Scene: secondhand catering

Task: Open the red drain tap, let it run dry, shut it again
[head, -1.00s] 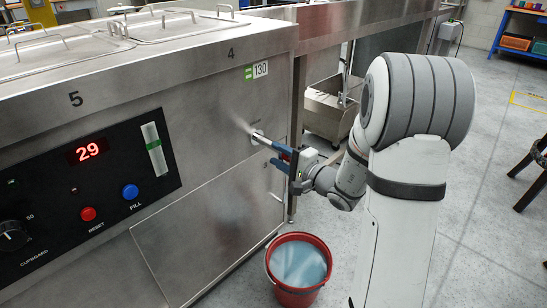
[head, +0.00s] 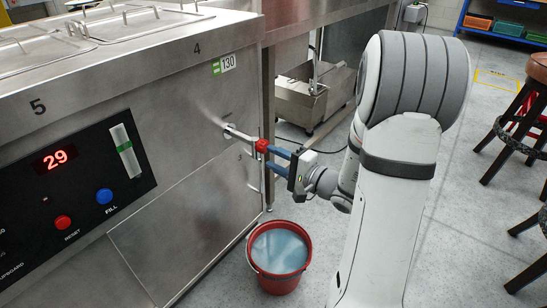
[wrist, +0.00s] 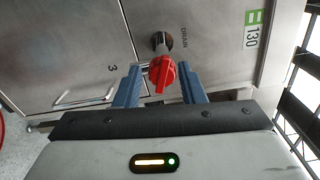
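The red drain tap (head: 262,145) sits at the end of a short metal pipe (head: 240,134) on the steel front. In the wrist view the tap (wrist: 162,72) shows its red handle beside the word DRAIN, its narrow part pointing toward my gripper. My gripper (head: 276,153) is just right of the tap in the head view. Its blue fingers are apart in the wrist view (wrist: 160,80), one on each side of the handle, with nothing gripped. A red bucket (head: 253,262) stands on the floor below, holding pale bluish liquid (head: 280,250). I cannot tell whether liquid is running.
The control panel (head: 70,190) reads 29 and has a red button, a blue button and a clear level tube (head: 125,150). A cabinet handle (wrist: 85,98) is near the tap. Stools (head: 520,120) stand at right. The floor right of the bucket is partly clear.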

